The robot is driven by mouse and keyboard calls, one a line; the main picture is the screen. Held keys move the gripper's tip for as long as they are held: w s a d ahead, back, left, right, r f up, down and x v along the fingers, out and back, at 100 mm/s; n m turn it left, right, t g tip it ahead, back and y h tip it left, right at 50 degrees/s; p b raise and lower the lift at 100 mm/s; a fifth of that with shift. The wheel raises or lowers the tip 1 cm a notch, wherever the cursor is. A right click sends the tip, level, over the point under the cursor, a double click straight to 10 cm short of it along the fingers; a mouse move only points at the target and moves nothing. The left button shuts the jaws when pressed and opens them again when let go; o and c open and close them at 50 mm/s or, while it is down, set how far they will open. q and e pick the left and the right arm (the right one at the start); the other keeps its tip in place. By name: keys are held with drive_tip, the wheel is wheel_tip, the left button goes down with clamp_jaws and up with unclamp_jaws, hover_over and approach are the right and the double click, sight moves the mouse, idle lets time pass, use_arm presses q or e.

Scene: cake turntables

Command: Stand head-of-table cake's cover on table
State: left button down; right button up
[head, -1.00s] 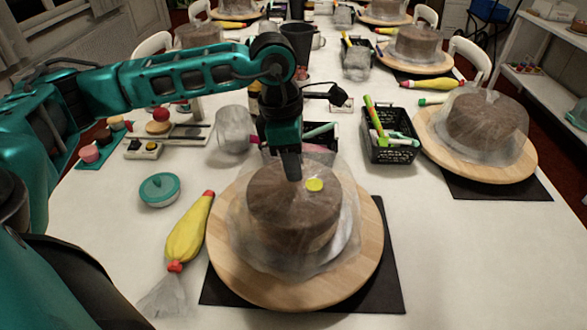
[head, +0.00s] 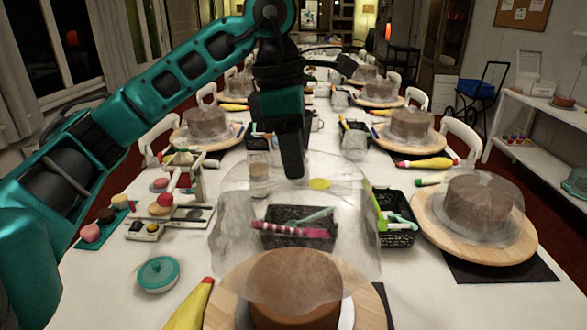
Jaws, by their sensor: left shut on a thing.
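The brown cake (head: 290,285) sits uncovered on a round wooden turntable (head: 222,303) at the bottom of the view, partly seen through the cover. The white table (head: 105,280) runs away from me. My right gripper does not show.
A teal-lidded bowl (head: 158,273) and a yellow piping bag (head: 190,305) lie left of the turntable. A black basket (head: 398,232) and another covered cake (head: 478,205) stand at right. White table shows bare around the bowl.

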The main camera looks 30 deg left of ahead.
use_arm(q)
wheel_tip(320, 180, up, 4)
drive_tip(key=shift+f+p, duration=0.1)
drive_tip(key=shift+p, duration=0.35)
wheel_tip(320, 180, up, 7)
idle(0.5)
drive_tip(key=shift+w+d+f, duration=0.1)
drive_tip(key=shift+f, duration=0.05)
